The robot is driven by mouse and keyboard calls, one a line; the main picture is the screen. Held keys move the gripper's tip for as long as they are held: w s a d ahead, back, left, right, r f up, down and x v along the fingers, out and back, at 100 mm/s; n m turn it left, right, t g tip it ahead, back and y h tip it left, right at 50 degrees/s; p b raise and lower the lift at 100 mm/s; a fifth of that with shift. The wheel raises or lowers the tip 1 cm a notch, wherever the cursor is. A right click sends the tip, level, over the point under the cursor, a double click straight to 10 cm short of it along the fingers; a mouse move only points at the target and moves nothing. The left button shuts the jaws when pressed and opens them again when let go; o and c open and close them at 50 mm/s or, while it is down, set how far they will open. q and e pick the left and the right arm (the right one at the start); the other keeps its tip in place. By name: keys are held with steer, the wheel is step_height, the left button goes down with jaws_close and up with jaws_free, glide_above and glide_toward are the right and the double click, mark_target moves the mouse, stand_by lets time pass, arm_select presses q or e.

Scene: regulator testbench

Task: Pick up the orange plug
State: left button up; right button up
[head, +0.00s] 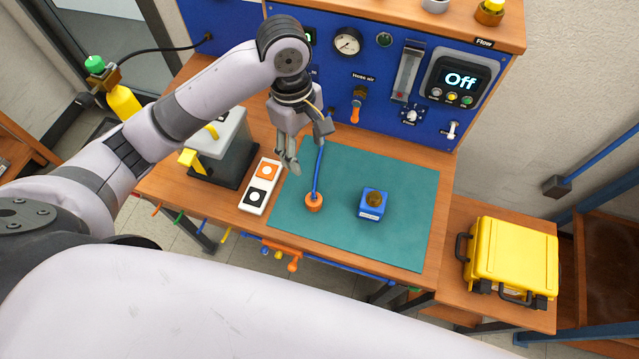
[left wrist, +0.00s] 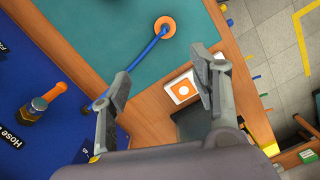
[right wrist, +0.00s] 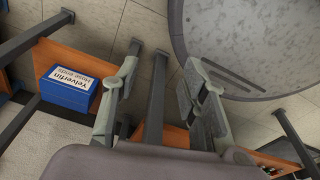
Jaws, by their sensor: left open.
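The orange plug (head: 314,203) stands on the green mat (head: 412,230), with a blue hose (head: 319,168) rising from it toward the panel. In the left wrist view the orange plug (left wrist: 164,27) lies beyond the fingertips, with the hose running down to the left. My left gripper (head: 290,163) is open and empty, pointing down above the mat's left edge, behind and left of the plug and apart from it. It also shows in the left wrist view (left wrist: 160,85). My right gripper (right wrist: 155,85) is open and empty, away from the mat; it is not visible in the head view.
A blue block with a round brass top (head: 372,204) stands right of the plug. A white plate with orange and black squares (head: 260,186) lies to the left. The blue panel (head: 375,85) rises behind. A yellow case (head: 510,258) sits at right.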

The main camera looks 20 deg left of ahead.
mark_target(313, 199)
arm_select(q)
steer(key=f, duration=0.2)
steer(key=s+f, duration=0.1)
steer(key=f, duration=0.1)
steer(key=s+f, duration=0.1)
steer(key=f, duration=0.1)
steer(key=shift+d+f, duration=0.4)
steer(key=f, duration=0.3)
steer(key=shift+w+d+p, duration=0.2)
steer(key=shift+w+p, duration=0.05)
steer(key=shift+p, duration=0.05)
steer(key=shift+s+f, duration=0.1)
steer(key=shift+f, duration=0.55)
steer(key=shift+s+d+f, duration=0.1)
steer(key=shift+d+f, duration=0.05)
steer(key=shift+f, duration=0.05)
steer(key=f, duration=0.2)
steer(key=f+p, duration=0.1)
steer(key=shift+s+d+f, duration=0.3)
steer(key=shift+d+f, duration=0.1)
steer(key=shift+f, duration=0.5)
arm_select(e)
steer(key=shift+g, duration=0.3)
steer(key=s, duration=0.1)
steer(key=s+r, duration=0.1)
steer(key=s, duration=0.3)
steer(key=shift+s+d+r, duration=0.1)
steer(key=shift+r, duration=0.15)
arm_select(q)
steer(key=shift+c, duration=0.3)
